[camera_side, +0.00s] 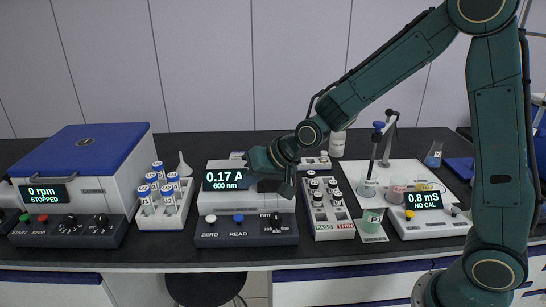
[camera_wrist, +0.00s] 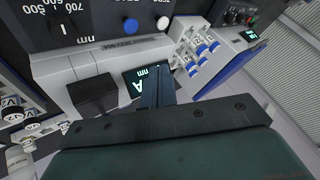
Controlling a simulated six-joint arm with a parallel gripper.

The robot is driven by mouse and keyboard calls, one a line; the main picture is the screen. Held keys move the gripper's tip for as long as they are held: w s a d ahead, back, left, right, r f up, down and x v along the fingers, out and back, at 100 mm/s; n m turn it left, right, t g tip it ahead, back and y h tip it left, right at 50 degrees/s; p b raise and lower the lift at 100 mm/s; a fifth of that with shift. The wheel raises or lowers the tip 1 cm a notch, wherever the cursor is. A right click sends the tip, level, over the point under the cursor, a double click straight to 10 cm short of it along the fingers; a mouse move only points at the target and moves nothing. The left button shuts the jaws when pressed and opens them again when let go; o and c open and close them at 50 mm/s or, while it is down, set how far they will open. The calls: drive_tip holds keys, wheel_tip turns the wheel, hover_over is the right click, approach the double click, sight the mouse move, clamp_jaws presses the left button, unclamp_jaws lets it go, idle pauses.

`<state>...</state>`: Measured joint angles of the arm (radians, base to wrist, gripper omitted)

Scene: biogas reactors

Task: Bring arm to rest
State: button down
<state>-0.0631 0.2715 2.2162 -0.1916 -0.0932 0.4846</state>
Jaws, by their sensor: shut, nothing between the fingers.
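My gripper (camera_wrist: 160,84) is shut and empty. In the wrist view its dark fingers overlap the photometer's display, which shows upside down. In the side view my gripper (camera_side: 264,164) is at the top right part of the photometer (camera_side: 225,201), covering part of it. Its fingertips are hard to make out there, and I cannot tell whether it touches the photometer. The photometer display (camera_side: 223,180) reads 0.17 A, 600 nm. My arm reaches in from the right, bent at the elbow, with its forearm sloping down to the left.
A centrifuge (camera_side: 85,170) stands at the left, reading 0 rpm, stopped. A rack (camera_side: 172,220) of blue-capped vials stands beside it. A bottle (camera_side: 337,145) stands behind.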

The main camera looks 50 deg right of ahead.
drive_tip(key=s+d+r+n+g+h, duration=0.1)
drive_tip(key=s+d+r, duration=0.1)
drive_tip(key=s, duration=0.7)
drive_tip(key=s+d+r+n+g+h, duration=0.1)
drive_tip(key=s+d+r, duration=0.2)
drive_tip(key=s, duration=0.7)
drive_tip(key=s+d+r+n, duration=0.2)
drive_tip(key=s+r, duration=0.4)
drive_tip(key=s, duration=0.4)
drive_tip(key=shift+d+g+h, duration=0.4)
drive_tip(key=shift+d, duration=0.05)
drive_tip(key=shift+r, duration=0.1)
